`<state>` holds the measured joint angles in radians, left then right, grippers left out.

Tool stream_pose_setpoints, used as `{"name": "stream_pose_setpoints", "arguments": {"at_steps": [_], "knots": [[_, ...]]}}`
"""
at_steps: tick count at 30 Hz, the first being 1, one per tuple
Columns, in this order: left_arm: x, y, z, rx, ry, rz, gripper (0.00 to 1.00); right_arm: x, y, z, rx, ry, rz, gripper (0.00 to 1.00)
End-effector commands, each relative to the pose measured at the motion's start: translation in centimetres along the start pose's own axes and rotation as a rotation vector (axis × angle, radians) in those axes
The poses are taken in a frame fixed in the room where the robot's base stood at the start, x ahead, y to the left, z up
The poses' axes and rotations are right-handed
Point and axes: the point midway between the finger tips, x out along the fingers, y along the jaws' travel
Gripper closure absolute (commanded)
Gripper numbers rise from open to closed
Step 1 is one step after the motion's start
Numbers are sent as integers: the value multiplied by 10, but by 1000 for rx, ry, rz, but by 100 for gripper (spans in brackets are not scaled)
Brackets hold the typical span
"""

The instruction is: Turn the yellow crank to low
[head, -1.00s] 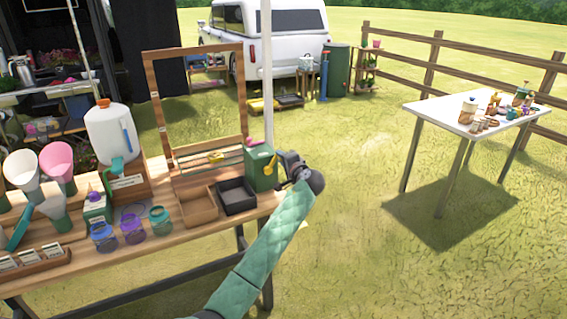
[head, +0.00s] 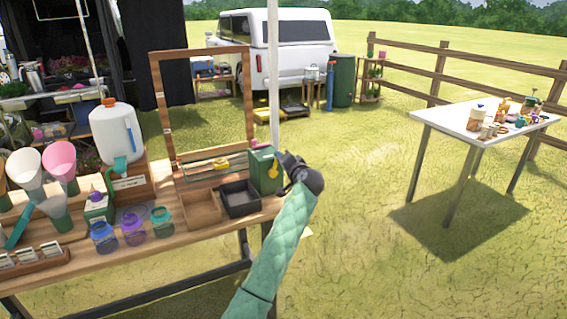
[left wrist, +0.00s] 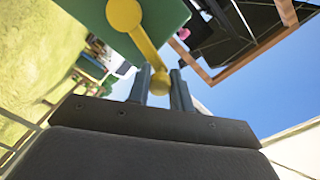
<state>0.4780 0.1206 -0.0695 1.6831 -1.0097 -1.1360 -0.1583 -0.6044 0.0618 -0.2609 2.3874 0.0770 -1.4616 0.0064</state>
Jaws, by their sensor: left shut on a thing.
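The yellow crank (head: 273,167) is on the front face of a green box (head: 262,163) at the right end of the wooden table. In the left wrist view the yellow crank (left wrist: 146,38) runs from a round hub on the green box (left wrist: 165,18) down to a knob. My left gripper (left wrist: 160,88) is shut on the crank's knob, with one finger on each side. In the head view my left gripper (head: 283,164) is at the right side of the box, partly hidden by its own wrist. I cannot read any setting marks. My right gripper is not in view.
A black tray (head: 240,198) and a wooden tray (head: 201,211) sit left of the green box. A wooden frame (head: 156,110) and a white pole (head: 274,70) stand behind. Several jars line the table front. Grass to the right is clear up to a white table (head: 440,116).

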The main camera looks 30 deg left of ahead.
Motion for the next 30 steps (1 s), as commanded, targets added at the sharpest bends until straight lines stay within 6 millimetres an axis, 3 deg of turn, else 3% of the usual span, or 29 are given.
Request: {"name": "stream_pose_setpoints", "arguments": {"at_steps": [12,13,16,25,30], "knots": [[1,1,2,-4,-3,1,100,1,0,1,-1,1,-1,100],[1,1,2,-4,-3,1,75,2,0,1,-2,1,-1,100],[1,1,2,-4,-2,1,58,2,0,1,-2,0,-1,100],[-2,1,1,-5,-1,1,58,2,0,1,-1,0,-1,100],[-18,3,2,-6,1,3,58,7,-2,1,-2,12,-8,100]]}}
